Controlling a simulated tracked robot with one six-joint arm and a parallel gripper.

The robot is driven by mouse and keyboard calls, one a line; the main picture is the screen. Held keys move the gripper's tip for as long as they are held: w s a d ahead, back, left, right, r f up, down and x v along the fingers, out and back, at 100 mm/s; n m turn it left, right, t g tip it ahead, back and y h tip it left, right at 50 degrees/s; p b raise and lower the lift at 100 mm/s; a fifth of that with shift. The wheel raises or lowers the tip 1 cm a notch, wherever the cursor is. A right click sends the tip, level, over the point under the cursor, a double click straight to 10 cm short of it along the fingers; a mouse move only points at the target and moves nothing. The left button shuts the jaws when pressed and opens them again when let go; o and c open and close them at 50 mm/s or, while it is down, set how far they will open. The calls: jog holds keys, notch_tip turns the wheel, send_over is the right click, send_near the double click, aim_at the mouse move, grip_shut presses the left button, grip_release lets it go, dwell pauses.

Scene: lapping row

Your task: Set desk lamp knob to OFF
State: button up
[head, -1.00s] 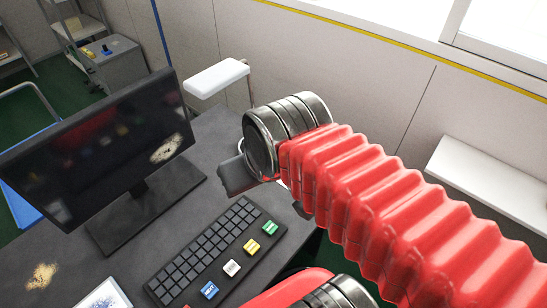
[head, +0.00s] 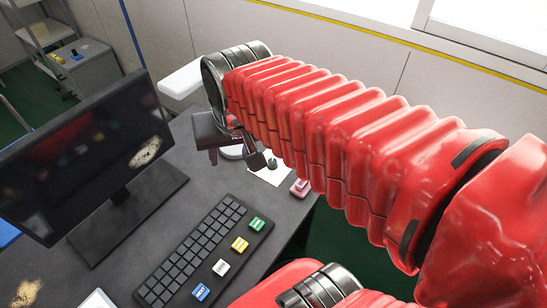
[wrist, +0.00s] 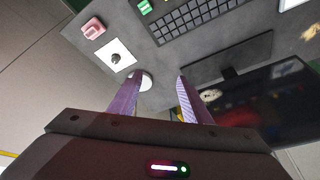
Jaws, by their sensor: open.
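A small dark knob (wrist: 116,58) sits on a white square plate on the desk, left of the fingertips in the wrist view. In the head view the knob (head: 271,163) shows beside my gripper, with part of the plate below it. I cannot tell which setting it points to. The desk lamp's white head (head: 180,80) is at the back, and its round white base (wrist: 146,81) is partly hidden by a finger. My gripper (wrist: 158,79) is open and empty, its two purple fingers apart above the desk. In the head view my arm partly hides it.
A black keyboard (head: 190,255) with several coloured keys lies in front. A monitor (head: 75,150) stands at left. A pink item (head: 300,187) sits near the desk's right edge, close to the plate. A wall stands behind the desk.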

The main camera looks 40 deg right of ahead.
jog(key=w+d+f+m+g, duration=0.2)
jog(key=w+d+f+m, duration=0.4)
jog(key=w+d+m, duration=0.3)
jog(key=m+g, duration=0.2)
jog(key=m, duration=0.3)
send_over(272, 160)
notch_tip(272, 160, down, 10)
jog(key=shift+s+d+f, duration=0.1)
notch_tip(272, 160, down, 14)
jog(key=shift+r, duration=0.1)
jog(key=shift+c, duration=0.4)
